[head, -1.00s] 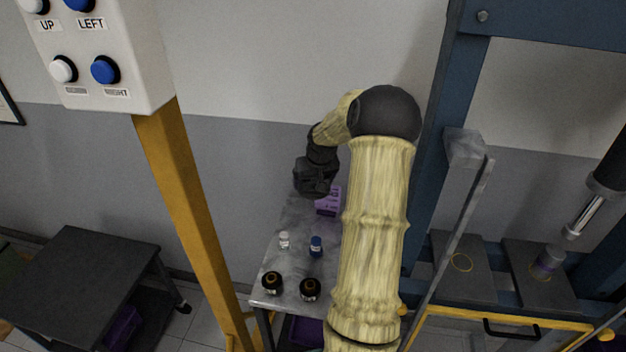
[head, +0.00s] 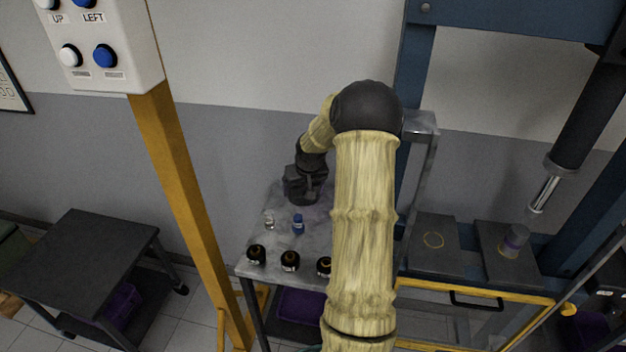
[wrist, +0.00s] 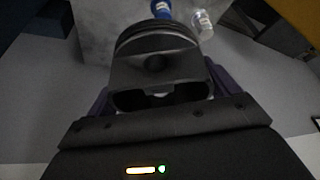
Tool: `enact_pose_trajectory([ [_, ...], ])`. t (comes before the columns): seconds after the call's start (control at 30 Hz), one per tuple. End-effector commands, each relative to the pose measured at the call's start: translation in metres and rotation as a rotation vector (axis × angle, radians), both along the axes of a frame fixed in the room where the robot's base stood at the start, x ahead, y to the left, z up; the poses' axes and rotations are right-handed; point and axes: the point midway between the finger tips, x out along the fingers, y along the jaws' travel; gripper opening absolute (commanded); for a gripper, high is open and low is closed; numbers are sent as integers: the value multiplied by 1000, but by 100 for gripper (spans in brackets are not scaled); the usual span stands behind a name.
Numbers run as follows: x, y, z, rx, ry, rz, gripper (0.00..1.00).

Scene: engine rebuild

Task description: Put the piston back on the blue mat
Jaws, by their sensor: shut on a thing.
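The piston (wrist: 155,55) is dark grey metal with ring grooves near its crown and a pin hole in its side. It fills the middle of the wrist view, and my gripper (wrist: 160,100) is shut on it. In the head view my gripper (head: 302,190) is over the far end of the grey table (head: 258,235); I cannot make out the piston there. Whether the piston touches the tabletop is unclear. I cannot make out a blue mat in either view.
A blue bottle (head: 298,224) and a clear bottle (head: 269,220) stand near my gripper. Several black jars (head: 256,255) line the table's near edge. A yellow post (head: 180,190) rises at left. A press with dark plates (head: 433,245) stands right. A dark cart (head: 85,250) is far left.

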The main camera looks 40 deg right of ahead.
Motion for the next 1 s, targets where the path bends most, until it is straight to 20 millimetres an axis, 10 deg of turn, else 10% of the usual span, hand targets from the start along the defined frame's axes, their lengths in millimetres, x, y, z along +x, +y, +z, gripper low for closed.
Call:
enact_pose_trajectory([
  [0.47, 11, 73, -36, 1, 0, 81, 46],
  [1.0, -22, 230, -111, 1, 1, 236, 46],
])
